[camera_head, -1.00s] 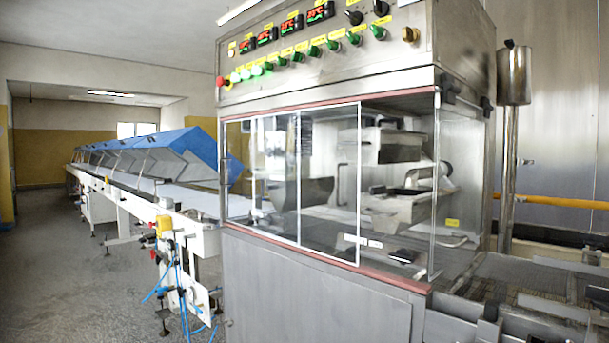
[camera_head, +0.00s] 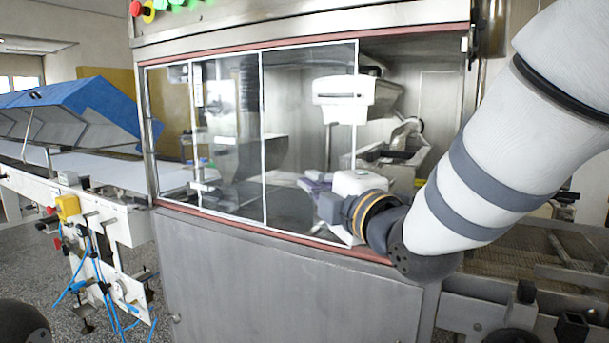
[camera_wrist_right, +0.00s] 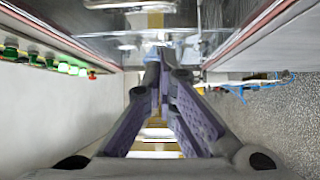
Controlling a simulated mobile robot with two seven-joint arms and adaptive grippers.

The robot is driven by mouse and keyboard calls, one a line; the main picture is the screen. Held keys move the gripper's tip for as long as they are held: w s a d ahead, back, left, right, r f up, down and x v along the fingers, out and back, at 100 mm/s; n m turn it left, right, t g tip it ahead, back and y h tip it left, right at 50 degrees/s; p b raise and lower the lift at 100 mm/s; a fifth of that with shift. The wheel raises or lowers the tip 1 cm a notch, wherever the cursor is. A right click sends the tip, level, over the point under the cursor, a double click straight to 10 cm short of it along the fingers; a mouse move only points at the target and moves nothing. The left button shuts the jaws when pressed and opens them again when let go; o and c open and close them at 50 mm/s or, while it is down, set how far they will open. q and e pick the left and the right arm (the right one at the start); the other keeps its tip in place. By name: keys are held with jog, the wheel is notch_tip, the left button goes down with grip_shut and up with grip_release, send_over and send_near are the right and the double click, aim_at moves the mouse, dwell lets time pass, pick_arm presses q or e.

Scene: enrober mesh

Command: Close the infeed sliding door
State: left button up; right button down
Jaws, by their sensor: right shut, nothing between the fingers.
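The infeed sliding door is a clear pane in a thin white frame (camera_head: 262,150) on the front of the steel enrober. The framed panes cover the left and middle of the front. To the right of the last white upright, the front looks unglazed and the interior shows. Contact with the door cannot be told. My left gripper is not in view.
The red sill (camera_head: 290,236) runs under the panes, above a grey steel cabinet (camera_head: 290,290). A conveyor with blue covers (camera_head: 90,100) stands to the left. A mesh belt (camera_head: 530,250) lies at the right. Green buttons (camera_wrist_right: 45,60) show in the wrist view.

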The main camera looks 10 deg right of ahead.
jog(key=x, duration=0.8)
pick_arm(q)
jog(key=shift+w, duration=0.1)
pick_arm(e)
jog(key=d, duration=0.1)
jog(key=s+d, duration=0.1)
jog(key=d, duration=0.1)
jog(key=shift+s+d+f, duration=0.2)
jog(key=shift+d+f, duration=0.1)
jog(key=shift+d, duration=0.1)
